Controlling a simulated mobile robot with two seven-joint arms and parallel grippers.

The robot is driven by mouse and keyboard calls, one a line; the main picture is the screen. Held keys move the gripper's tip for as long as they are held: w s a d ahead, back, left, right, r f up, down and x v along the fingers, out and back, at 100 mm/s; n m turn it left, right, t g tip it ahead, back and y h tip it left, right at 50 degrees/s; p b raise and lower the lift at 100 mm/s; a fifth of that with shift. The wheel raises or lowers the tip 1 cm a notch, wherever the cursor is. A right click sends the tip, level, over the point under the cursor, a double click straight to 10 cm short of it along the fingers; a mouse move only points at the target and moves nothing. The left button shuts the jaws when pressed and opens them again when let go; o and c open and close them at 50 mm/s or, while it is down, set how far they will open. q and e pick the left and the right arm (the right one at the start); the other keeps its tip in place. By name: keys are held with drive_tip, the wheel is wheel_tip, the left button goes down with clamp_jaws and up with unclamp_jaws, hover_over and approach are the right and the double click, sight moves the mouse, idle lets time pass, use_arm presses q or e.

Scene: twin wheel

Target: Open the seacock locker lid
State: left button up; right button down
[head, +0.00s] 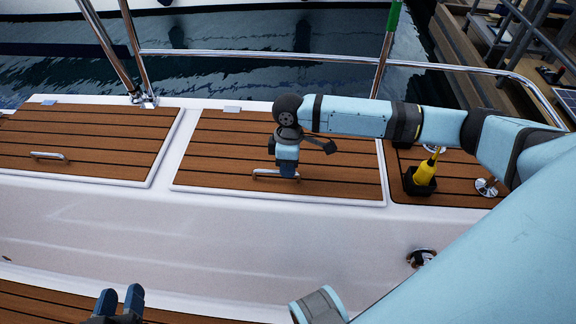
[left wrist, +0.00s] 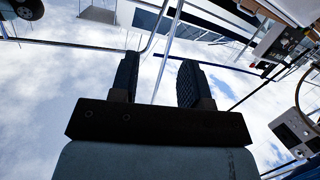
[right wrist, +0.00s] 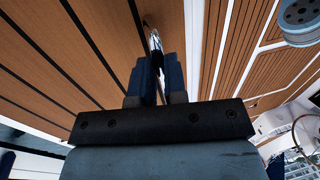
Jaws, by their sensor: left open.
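A teak-slatted locker lid (head: 225,150) with a white rim lies flat in the side deck, mid-picture in the head view. Its metal bar handle (head: 262,173) is near its front edge. My right gripper (head: 287,172) points down at this handle. In the right wrist view the handle (right wrist: 153,38) runs in between my right fingers (right wrist: 158,80), which are close together on it. A second teak lid (head: 85,140) with its own handle (head: 48,156) lies shut to the left. My left gripper (head: 121,298) is open and empty at the bottom left, over the lower teak deck.
A yellow-topped tool in a black holder (head: 420,178) stands right of the lid, near a metal deck fitting (head: 487,187). A steel rail (head: 340,60) runs along the outer edge, with water beyond.

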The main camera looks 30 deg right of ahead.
drive_tip(key=shift+r+p, duration=0.2)
drive_tip(key=shift+p, duration=0.1)
drive_tip(key=shift+w+r+p, duration=0.1)
drive_tip(key=shift+r+p, duration=0.3)
drive_tip(key=shift+p, duration=0.2)
use_arm(q)
drive_tip(key=s+a+g+y+p, duration=0.1)
drive_tip(key=a+g+p, duration=0.1)
drive_tip(key=p, duration=0.5)
drive_tip(key=s+a+f+g+y+p, duration=0.1)
drive_tip(key=s+a+g+p, duration=0.1)
drive_tip(key=p, duration=0.5)
drive_tip(key=shift+s+f+n+y, duration=0.15)
drive_tip(key=shift+n+y, duration=0.15)
use_arm(e)
drive_tip(key=w+d+r+g+y, duration=0.1)
drive_tip(key=w+d+r+g, duration=0.1)
drive_tip(key=r, duration=0.9)
drive_tip(key=shift+w+d+y, duration=0.3)
drive_tip(key=shift+w+d, duration=0.4)
drive_tip(key=shift+w, duration=0.4)
